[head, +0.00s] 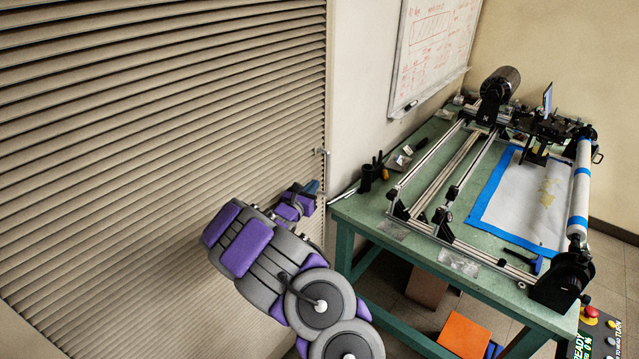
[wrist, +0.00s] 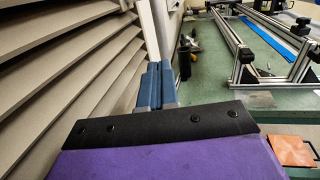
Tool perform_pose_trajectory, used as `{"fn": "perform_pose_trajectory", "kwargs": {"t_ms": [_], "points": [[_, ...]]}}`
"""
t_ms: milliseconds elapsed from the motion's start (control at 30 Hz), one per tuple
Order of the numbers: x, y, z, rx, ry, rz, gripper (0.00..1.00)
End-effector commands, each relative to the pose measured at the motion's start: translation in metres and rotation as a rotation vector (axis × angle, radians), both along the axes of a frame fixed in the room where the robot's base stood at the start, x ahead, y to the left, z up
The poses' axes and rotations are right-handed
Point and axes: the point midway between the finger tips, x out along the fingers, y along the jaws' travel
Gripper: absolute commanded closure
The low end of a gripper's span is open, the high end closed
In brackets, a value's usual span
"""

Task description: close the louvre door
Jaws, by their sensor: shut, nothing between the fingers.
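The louvre door (head: 130,150) is beige with many horizontal slats and fills the left of the head view. Its right edge lies close to the white frame and wall, and from here it is hard to tell whether it is fully flush. A small metal fitting (head: 322,151) sits at that edge. My gripper (head: 313,186) is at the door's right edge, just below the fitting. In the wrist view its blue-grey fingers (wrist: 155,85) are together and empty, beside the slats (wrist: 70,75). Whether they touch the door is unclear.
A green workbench (head: 370,220) with a winding frame and a roller (head: 579,190) stands to the right, near my arm. A whiteboard (head: 435,50) hangs on the wall. An orange box (head: 463,335) is beneath the bench.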

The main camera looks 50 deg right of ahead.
Motion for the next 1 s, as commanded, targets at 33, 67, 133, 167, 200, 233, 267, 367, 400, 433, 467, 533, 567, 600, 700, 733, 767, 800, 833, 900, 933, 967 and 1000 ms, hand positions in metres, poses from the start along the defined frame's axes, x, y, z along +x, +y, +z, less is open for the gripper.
{"fn": "perform_pose_trajectory", "kwargs": {"t_ms": [33,67,133,167,200,233,267,367,400,433,467,533,567,600,700,733,767,800,833,900,933,967,1000], "points": [[0.0,-0.013,-0.003,0.004,-0.005,-0.005,1.0],[0.0,-0.02,-0.004,0.006,-0.007,-0.006,1.0],[0.001,-0.031,-0.004,0.007,-0.004,-0.006,1.0],[0.002,-0.036,-0.005,0.008,-0.004,-0.006,1.0],[0.003,-0.041,-0.005,0.01,-0.004,-0.005,1.0],[0.004,-0.044,-0.005,0.01,-0.004,-0.005,1.0],[0.004,-0.046,-0.005,0.01,-0.004,-0.005,1.0],[0.006,-0.048,-0.003,0.007,-0.004,-0.003,1.0],[0.006,-0.048,-0.002,0.006,-0.003,-0.003,1.0],[0.006,-0.048,-0.002,0.005,-0.002,-0.002,1.0],[0.006,-0.047,-0.001,0.004,-0.001,-0.002,1.0],[0.007,-0.045,0.001,0.001,-0.002,-0.002,1.0],[0.006,-0.044,0.001,0.0,-0.001,-0.002,1.0],[0.006,-0.043,0.002,-0.001,-0.001,-0.002,1.0],[0.006,-0.043,0.001,0.0,-0.001,-0.002,1.0],[0.006,-0.044,0.001,0.0,-0.001,-0.002,1.0],[0.006,-0.045,0.0,0.002,-0.001,-0.002,1.0],[0.006,-0.046,0.0,0.003,-0.002,-0.002,1.0],[0.006,-0.047,-0.001,0.004,-0.001,-0.002,1.0],[0.006,-0.049,-0.002,0.006,-0.001,-0.002,1.0],[0.006,-0.048,-0.002,0.006,-0.001,-0.002,1.0],[0.006,-0.048,-0.002,0.006,-0.001,-0.002,1.0],[0.007,-0.046,-0.003,0.007,-0.001,-0.001,1.0]]}}
